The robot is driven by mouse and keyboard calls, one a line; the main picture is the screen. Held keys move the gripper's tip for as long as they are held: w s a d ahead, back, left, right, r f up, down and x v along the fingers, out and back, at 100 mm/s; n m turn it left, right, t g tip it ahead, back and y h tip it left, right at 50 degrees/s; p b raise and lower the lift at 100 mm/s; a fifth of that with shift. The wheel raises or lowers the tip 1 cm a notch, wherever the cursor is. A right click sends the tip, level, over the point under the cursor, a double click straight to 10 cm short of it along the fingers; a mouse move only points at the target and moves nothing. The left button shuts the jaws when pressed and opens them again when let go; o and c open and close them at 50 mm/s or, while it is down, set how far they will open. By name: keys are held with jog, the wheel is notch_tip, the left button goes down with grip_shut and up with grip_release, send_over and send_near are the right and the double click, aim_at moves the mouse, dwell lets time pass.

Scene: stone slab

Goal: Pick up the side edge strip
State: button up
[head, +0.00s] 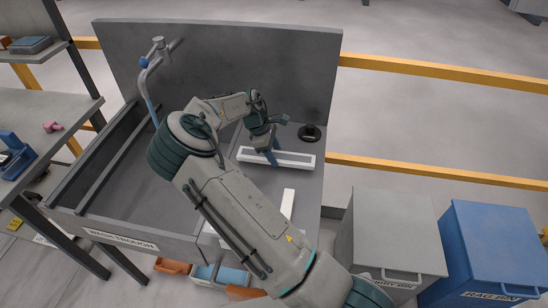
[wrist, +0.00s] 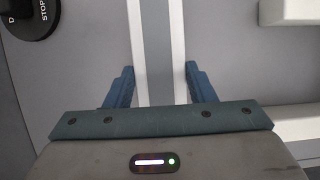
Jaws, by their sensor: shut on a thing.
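The side edge strip (head: 300,160) is a long white piece with a grey channel down its middle, over the slab at the right of the trough in the head view. In the wrist view the strip (wrist: 155,40) runs from the top edge down between the blue fingers. My gripper (head: 272,158) is shut on the strip near its middle, with one finger along each long side; it also shows in the wrist view (wrist: 159,82). The fingers hide a short part of the strip in the head view. I cannot tell whether the strip touches the slab.
Another white strip (head: 288,203) lies nearer, partly behind my arm. A black round knob (head: 309,132) stands just beyond the strip, marked STOP in the wrist view (wrist: 32,12). A tall grey back panel (head: 250,65) and a faucet (head: 150,80) stand behind. Grey and blue bins (head: 495,245) are at right.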

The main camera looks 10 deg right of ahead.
jog(key=shift+w+r, duration=0.1)
jog(key=shift+r, duration=0.75)
jog(key=s+d+r+b, duration=0.2)
jog(key=s+r, duration=0.5)
jog(key=s, duration=0.4)
jog(key=shift+s+d+r+b, duration=0.2)
jog(key=shift+d+b, duration=0.2)
jog(key=shift+d, duration=0.15)
